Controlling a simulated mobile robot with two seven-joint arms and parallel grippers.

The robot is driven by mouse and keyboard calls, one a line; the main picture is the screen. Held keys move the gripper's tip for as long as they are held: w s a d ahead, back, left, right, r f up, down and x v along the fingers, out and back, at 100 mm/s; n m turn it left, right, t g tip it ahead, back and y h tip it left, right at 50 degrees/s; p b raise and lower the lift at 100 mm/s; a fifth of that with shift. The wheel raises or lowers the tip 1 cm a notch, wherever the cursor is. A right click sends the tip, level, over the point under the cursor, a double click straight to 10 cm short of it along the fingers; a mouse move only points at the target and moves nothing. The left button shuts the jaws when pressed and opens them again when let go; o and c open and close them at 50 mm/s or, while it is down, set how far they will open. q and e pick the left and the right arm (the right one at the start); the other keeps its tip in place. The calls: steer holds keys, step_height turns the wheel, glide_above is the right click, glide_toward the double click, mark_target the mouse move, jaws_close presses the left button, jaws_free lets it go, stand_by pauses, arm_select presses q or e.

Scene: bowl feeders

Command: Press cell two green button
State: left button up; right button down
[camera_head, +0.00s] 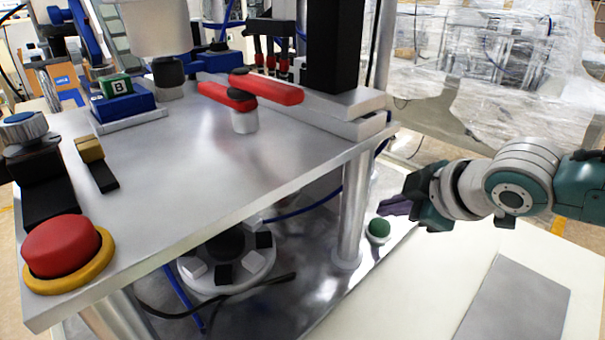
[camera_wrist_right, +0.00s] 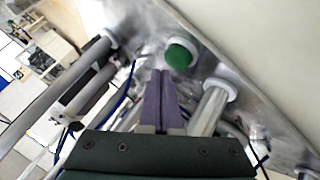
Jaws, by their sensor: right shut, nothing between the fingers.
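The green button (camera_head: 378,230) sits in a pale round collar on the lower metal plate, to the right of a table leg. In the right wrist view the green button (camera_wrist_right: 181,53) is just beyond the fingertips, slightly to the right. My right gripper (camera_head: 384,206) is shut and empty, with its purple fingers pointing left, just above the button in the head view. In the right wrist view the fingers (camera_wrist_right: 160,74) lie side by side. A small gap seems to separate the fingertips from the button; contact cannot be made out. My left gripper is not in view.
A metal leg (camera_head: 353,210) stands close to the left of the button. The upper metal table (camera_head: 200,190) carries a red button (camera_head: 61,246) in a yellow ring and red clamps (camera_head: 265,89). A white surface (camera_head: 420,290) with a grey panel lies in front.

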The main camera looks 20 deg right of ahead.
stand_by(0.6)
steer(key=shift+f, duration=0.4)
steer(key=shift+f+b, duration=0.15)
steer(key=shift+b, duration=0.15)
